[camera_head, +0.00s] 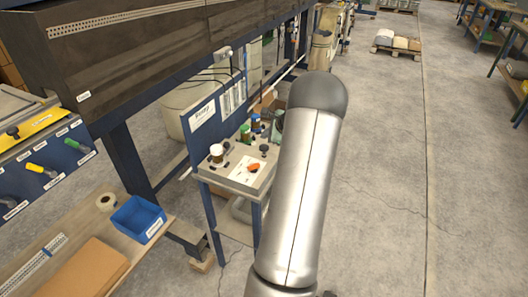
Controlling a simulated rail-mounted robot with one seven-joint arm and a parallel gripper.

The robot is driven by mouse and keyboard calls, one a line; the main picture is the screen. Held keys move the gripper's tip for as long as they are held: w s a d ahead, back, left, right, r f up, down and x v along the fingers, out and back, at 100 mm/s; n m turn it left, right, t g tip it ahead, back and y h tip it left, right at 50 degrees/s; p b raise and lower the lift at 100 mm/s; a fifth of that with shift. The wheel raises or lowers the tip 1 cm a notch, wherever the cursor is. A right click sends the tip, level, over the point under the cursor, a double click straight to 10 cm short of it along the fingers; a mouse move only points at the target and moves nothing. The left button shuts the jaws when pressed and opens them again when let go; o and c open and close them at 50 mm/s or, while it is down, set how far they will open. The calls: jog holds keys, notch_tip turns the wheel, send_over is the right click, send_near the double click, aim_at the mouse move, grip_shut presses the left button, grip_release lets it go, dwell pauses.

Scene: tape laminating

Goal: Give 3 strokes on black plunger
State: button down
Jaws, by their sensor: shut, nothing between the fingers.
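My arm crosses the middle of the view as a thick silver link with a grey rounded cap, but my gripper is not in view. To the left of the arm stands a small blue-legged station (232,182) with a signboard (203,114) at its back left. Small dark knob-like parts (264,148) are on its top among the jars. They are too small to tell which one is the black plunger. My arm hides the station's right side.
The station top holds a white-capped jar (216,151), a green-capped jar (246,132), a blue-capped jar (256,122) and an orange item (253,168). A bench with a blue bin (138,217) is at lower left. Open floor (385,200) lies on the right.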

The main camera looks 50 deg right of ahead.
aim_at(265, 147)
jog(key=shift+f+b, duration=0.65)
jog(key=shift+f, duration=0.55)
dwell(1.0)
jog(key=shift+f+b, duration=0.4)
jog(key=shift+b, duration=0.2)
jog(key=shift+f+b, duration=1.3)
jog(key=shift+f, duration=0.05)
dwell(1.0)
jog(key=shift+r, duration=0.15)
jog(key=shift+r+p, duration=0.95)
jog(key=shift+r, duration=0.65)
jog(key=shift+r+p, duration=1.55)
jog(key=shift+r, duration=0.95)
